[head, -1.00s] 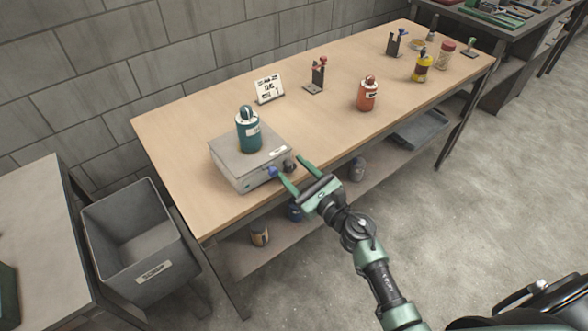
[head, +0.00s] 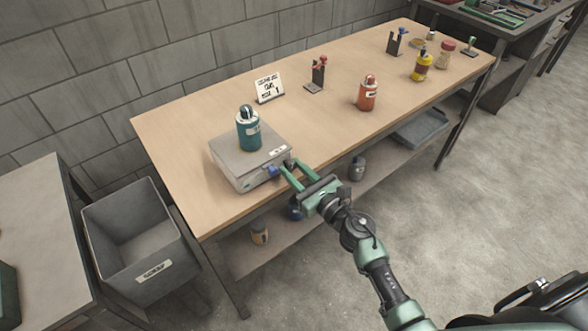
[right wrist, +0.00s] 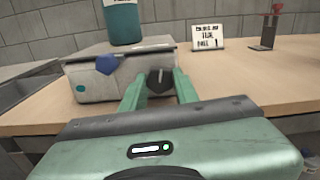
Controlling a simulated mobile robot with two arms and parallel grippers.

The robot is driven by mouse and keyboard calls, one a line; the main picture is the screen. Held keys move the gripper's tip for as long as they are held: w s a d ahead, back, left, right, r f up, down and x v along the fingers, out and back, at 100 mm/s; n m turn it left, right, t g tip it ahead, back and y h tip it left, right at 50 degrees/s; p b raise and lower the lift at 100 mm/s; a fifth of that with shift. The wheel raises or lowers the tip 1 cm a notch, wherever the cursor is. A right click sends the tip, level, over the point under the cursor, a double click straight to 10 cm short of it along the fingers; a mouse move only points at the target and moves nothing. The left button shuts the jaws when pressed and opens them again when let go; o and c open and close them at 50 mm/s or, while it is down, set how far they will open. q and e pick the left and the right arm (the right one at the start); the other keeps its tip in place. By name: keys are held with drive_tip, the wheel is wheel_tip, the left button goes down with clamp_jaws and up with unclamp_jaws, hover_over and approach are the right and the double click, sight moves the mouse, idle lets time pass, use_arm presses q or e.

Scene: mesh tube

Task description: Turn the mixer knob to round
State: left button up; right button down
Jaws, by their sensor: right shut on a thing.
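The mixer (head: 228,172) is a low grey box near the table's left front edge, with a teal bottle (head: 248,130) standing on it. Its front has a blue knob (head: 272,170), which also shows at the left in the right wrist view (right wrist: 108,65). A dark knob (right wrist: 158,80) sits right of it, between the fingers of my right gripper (head: 287,166). That gripper is shut on the dark knob, which the fingers mostly hide in the head view. The dark knob's pointer setting is too small to tell. My left gripper is not in view.
A small sign (head: 269,87) stands behind the mixer. An orange bottle (head: 367,93), a yellow bottle (head: 421,66) and small stands are farther right on the wooden table (head: 190,125). A grey bin (head: 140,245) is at the left.

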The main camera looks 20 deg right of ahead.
drive_tip(key=m, duration=0.4)
drive_tip(key=shift+m+p, duration=0.3)
drive_tip(key=m, duration=0.4)
drive_tip(key=shift+m+p, duration=0.3)
drive_tip(key=m+p, duration=0.1)
drive_tip(key=m, duration=0.3)
drive_tip(key=shift+m, duration=0.3)
drive_tip(key=m+p, duration=0.1)
drive_tip(key=m, duration=0.3)
drive_tip(key=shift+r, duration=0.1)
drive_tip(key=m+p, duration=0.1)
drive_tip(key=m, duration=0.3)
drive_tip(key=m+p, duration=0.1)
drive_tip(key=m, duration=0.3)
drive_tip(key=shift+m, duration=0.3)
drive_tip(key=m+p, duration=0.1)
drive_tip(key=m, duration=0.3)
drive_tip(key=shift+m+p, duration=0.3)
drive_tip(key=shift+m, duration=1.8)
